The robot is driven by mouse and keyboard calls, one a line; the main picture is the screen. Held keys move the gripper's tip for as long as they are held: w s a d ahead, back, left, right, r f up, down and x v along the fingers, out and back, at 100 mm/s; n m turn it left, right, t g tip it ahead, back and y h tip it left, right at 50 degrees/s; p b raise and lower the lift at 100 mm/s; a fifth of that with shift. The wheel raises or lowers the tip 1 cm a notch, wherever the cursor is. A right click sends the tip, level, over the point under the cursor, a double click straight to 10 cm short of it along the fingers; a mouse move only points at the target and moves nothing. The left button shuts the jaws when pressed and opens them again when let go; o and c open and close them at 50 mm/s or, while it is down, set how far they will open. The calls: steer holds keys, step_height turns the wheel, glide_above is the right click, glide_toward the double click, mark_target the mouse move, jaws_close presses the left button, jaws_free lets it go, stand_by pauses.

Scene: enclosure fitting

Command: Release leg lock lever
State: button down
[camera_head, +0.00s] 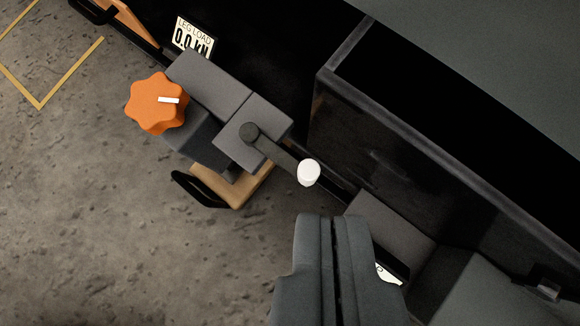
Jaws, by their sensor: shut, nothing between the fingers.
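A dark lever arm (275,152) with a white knob (309,172) at its end runs from a round pivot on a grey block (250,128). It points down and to the right in the picture. An orange lobed knob (157,103) with a white mark sits on the same assembly to the left. My gripper (333,222) is shut and empty, below the white knob in the picture and apart from it. It hides part of the scene at the lower middle. I cannot tell from this view alone whether the lever is locked.
A display reading "LEG LOAD 0.0 kN" (193,38) stands behind the assembly. A dark open-topped box (400,135) fills the right. A tan block with a black handle (235,187) is below the lever. Concrete floor (120,230) is clear at the left, with yellow lines (40,106).

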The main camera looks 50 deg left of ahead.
mark_target(311, 160)
step_height(311, 160, down, 3)
steer(key=shift+a+r, duration=0.1)
steer(key=shift+r, duration=0.1)
steer(key=shift+x, duration=5)
